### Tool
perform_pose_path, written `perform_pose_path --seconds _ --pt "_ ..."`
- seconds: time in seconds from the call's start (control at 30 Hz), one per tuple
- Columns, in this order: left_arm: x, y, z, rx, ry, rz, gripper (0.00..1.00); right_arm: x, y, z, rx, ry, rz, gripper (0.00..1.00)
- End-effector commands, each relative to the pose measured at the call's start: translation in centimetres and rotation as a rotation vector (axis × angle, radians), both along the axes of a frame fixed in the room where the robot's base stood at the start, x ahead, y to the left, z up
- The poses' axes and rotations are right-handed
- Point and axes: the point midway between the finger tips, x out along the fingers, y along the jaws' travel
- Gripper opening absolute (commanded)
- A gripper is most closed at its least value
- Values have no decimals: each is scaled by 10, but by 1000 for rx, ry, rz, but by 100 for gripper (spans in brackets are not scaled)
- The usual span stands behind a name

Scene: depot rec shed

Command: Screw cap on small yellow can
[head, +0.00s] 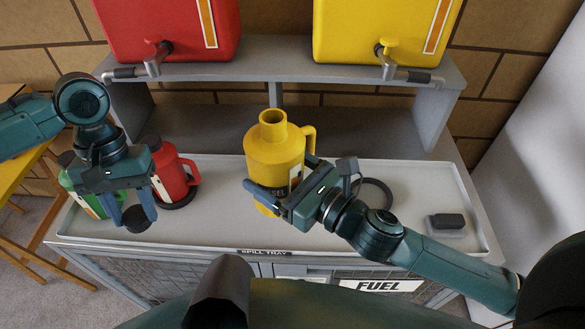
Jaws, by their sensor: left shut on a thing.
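The small yellow can (272,148) stands mid-tray with its neck open and uncapped on top and its handle to the right. My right gripper (280,178) has its fingers around the can's lower body, one across the front and one by the handle side, and looks shut on it. My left gripper (134,212) points down at the left, shut on a dark round cap (136,219). The cap is well to the left of the can and lower in the picture. The can's base is partly hidden by my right gripper.
A red can (175,170) on a dark ring and a green can (88,203) stand behind my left gripper. An empty dark ring (386,190) and a small black block (447,221) lie on the spill tray (220,225). Red (165,25) and yellow (365,25) tanks with taps sit on the shelf.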

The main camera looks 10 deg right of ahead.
Motion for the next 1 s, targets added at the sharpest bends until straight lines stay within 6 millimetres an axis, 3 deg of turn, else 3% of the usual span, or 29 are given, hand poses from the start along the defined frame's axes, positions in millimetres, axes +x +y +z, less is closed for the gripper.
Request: perform_pose_path --seconds 0.4,0.57,0.77,1.0 --pt "0 -1 0 -1 -1 1 20 1 2 0 0 0 8 32" --pt "10 -14 12 -5 -9 31 20 1 2 2 1 -3 9 32" --pt "35 -60 53 -14 -26 144 20 1 2 3 2 -4 9 32" --pt "53 -130 117 -22 -30 305 20 1 2 3 3 -5 9 32"
